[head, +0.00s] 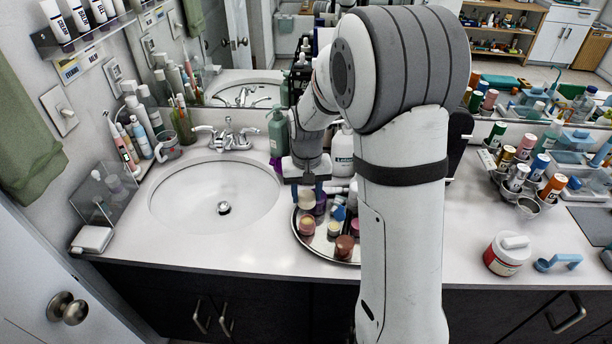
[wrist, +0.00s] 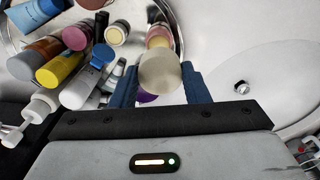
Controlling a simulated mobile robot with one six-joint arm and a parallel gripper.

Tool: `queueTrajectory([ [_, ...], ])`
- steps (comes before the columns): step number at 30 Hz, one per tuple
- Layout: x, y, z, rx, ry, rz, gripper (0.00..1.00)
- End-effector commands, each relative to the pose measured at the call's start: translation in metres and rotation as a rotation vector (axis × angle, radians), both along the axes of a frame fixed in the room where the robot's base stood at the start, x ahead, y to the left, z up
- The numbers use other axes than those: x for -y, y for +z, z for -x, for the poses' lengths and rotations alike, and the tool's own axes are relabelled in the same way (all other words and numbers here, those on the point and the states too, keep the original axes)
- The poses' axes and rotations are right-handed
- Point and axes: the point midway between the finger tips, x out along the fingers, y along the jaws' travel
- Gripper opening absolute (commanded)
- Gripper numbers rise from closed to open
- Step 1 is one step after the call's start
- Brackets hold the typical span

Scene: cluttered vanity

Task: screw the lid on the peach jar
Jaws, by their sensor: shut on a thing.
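My gripper (head: 307,188) points down over the left part of a round tray, its blue fingers closed on a cream lid. In the wrist view my gripper (wrist: 160,88) has the round lid (wrist: 160,70) between its fingertips. In the head view the lid (head: 306,200) is partly covered by the fingers. The peach jar (head: 307,226) stands upright on the tray just below the lid. I cannot tell if lid and jar touch.
The shiny tray (head: 312,248) also holds a pink jar with a pale top (head: 334,228), a brown jar (head: 344,246), and several tubes and bottles. A purple item (wrist: 148,98) sits close under my fingers. The sink (head: 215,195) is left of the tray. A green pump bottle (head: 278,133) stands behind.

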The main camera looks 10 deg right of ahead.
Motion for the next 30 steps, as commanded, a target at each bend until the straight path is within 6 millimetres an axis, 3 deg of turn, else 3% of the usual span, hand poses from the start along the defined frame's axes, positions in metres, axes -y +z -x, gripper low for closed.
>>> queueTrajectory([
  [15, 0.005, -0.002, 0.000, 0.000, -0.014, 0.000, 0.12],
  [30, 0.005, -0.036, 0.001, -0.001, -0.014, 0.000, 0.12],
])
